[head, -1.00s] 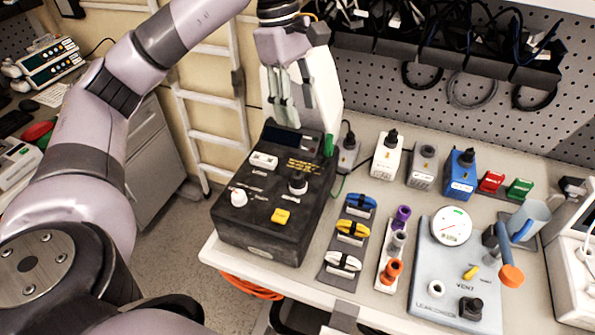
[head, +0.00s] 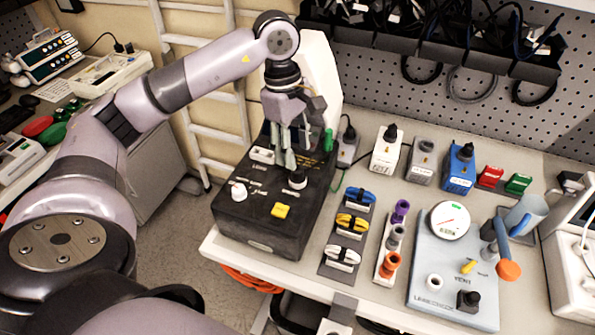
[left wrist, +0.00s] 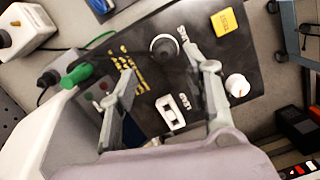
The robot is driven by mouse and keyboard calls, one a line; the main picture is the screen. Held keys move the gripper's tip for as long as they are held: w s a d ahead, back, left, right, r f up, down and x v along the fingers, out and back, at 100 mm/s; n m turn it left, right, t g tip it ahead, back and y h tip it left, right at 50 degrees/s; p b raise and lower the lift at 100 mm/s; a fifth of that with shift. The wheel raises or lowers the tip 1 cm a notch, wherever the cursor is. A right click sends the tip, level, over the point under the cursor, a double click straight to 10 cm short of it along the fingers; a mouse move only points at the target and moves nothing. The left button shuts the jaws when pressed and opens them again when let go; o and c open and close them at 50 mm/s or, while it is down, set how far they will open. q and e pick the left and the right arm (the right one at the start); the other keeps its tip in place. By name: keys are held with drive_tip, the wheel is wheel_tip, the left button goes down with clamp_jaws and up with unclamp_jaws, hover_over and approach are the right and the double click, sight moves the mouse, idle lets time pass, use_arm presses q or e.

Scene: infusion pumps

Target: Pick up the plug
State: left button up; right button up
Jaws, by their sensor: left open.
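A dark round plug-like piece (head: 297,180) stands upright on top of the black box (head: 245,225), toward its right side. It also shows in the left wrist view (left wrist: 165,47), just beyond the fingers and roughly midway between them. My left gripper (head: 287,162) is open and points down above the box, with its fingertips close to this piece. In the left wrist view the fingers (left wrist: 165,72) are spread with nothing between them. Whether they touch the box top is not clear. My right gripper is not in view.
The box also carries a white knob (head: 238,192), a yellow block (head: 281,210) and a white switch (head: 262,155). A green piece (head: 329,140) and a white panel (head: 318,75) stand behind. Other dark plugs sit on a white block (head: 385,157) and a blue block (head: 460,175).

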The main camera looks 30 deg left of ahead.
sight(297, 175)
use_arm(q)
drive_tip(key=f, duration=0.1)
drive_tip(key=f+p, duration=0.1)
drive_tip(key=f, duration=0.1)
drive_tip(key=d+f+p, duration=0.1)
drive_tip(key=shift+s+f, duration=0.15)
drive_tip(key=shift+s, duration=0.25)
drive_tip(key=shift+f, duration=0.35)
drive_tip(key=shift+w, duration=0.1)
drive_tip(key=shift+c, duration=0.4)
clamp_jaws()
